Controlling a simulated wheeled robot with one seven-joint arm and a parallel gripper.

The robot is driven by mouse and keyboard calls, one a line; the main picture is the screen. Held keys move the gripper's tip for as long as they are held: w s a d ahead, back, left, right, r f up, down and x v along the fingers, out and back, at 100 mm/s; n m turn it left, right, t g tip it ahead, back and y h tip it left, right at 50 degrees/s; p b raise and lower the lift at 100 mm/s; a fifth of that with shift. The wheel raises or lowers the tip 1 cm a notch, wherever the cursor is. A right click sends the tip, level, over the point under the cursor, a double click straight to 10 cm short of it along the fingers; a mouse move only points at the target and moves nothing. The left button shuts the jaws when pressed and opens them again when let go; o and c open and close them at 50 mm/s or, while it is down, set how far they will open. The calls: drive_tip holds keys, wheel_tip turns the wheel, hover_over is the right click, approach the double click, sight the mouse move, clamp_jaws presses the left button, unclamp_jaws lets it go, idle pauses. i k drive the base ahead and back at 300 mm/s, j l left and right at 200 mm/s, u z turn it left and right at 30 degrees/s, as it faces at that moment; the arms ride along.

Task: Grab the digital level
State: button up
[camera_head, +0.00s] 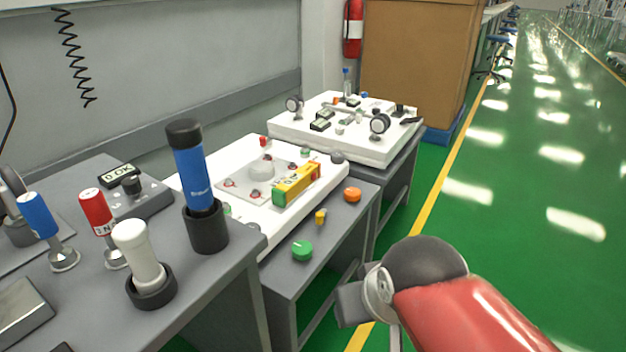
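My arm, red with a dark rounded joint, comes in from the lower right. A grey block (352,304) at its end may be part of my gripper; no fingertips show. It is in front of and to the right of the middle bench, apart from the yellow tool. I see nothing held.
The near bench holds a blue cylinder with a black cap (197,180), a white-handled tool (138,255), red and blue handled tools and a small display unit (120,174). Green (302,250) and orange (352,195) knobs sit on the middle bench's front. Green floor is open at right.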

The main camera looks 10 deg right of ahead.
sight(284, 194)
drive_tip(key=i+l, duration=0.5)
drive_tip(key=i+l+z, duration=0.15)
drive_tip(key=i+l, duration=0.35)
drive_tip(key=i, duration=0.2)
